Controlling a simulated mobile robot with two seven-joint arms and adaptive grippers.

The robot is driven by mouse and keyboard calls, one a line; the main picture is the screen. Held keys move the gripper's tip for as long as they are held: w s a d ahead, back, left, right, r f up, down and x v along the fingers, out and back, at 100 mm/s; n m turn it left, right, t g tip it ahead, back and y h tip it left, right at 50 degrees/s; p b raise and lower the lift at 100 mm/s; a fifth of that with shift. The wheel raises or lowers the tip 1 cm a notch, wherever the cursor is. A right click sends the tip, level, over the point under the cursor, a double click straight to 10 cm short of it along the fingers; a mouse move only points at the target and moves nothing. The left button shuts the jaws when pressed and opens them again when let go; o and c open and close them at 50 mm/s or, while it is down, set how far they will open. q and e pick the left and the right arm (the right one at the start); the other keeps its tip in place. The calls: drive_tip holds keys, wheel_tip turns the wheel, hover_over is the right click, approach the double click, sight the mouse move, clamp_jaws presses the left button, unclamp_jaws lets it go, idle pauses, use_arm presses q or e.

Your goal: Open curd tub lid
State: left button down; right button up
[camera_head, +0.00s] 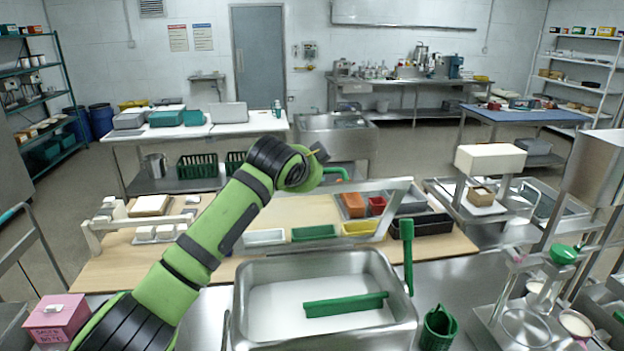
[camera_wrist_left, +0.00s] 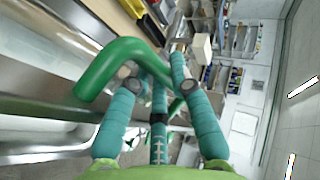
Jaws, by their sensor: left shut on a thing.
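The steel curd tub (camera_head: 375,262) stands at the front centre, with white curd and a green bar-shaped tool (camera_head: 345,304) inside. Its top is uncovered in the head view. A tilted, steel-looking panel edge (camera_head: 385,187), apparently the raised lid, shows behind the tub; how it joins the tub is unclear. A green bent handle (camera_head: 335,171) is at its upper edge. My left gripper (camera_head: 318,170) is at this handle, above and behind the tub. In the left wrist view the green handle (camera_wrist_left: 112,66) crosses between the teal fingers, which are shut on it. My right gripper is not in view.
Small coloured trays, including a green one (camera_head: 314,233), sit on the wooden board behind the tub. A green upright handle (camera_head: 408,255) stands at the tub's right edge, near a green basket (camera_head: 438,325). A pink box (camera_head: 57,316) sits at front left.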

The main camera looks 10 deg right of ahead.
use_arm(q)
drive_tip(key=shift+w+r, duration=0.55)
drive_tip(key=shift+r, duration=0.1)
drive_tip(key=c, duration=1.1)
unclamp_jaws()
drive_tip(key=shift+s+a+r, duration=0.2)
drive_tip(key=shift+s+r, duration=0.15)
drive_tip(key=v, duration=1)
drive_tip(key=shift+s+f, duration=0.2)
drive_tip(key=shift+s, duration=0.05)
drive_tip(key=shift+s+a, duration=0.1)
drive_tip(key=shift+a, duration=0.05)
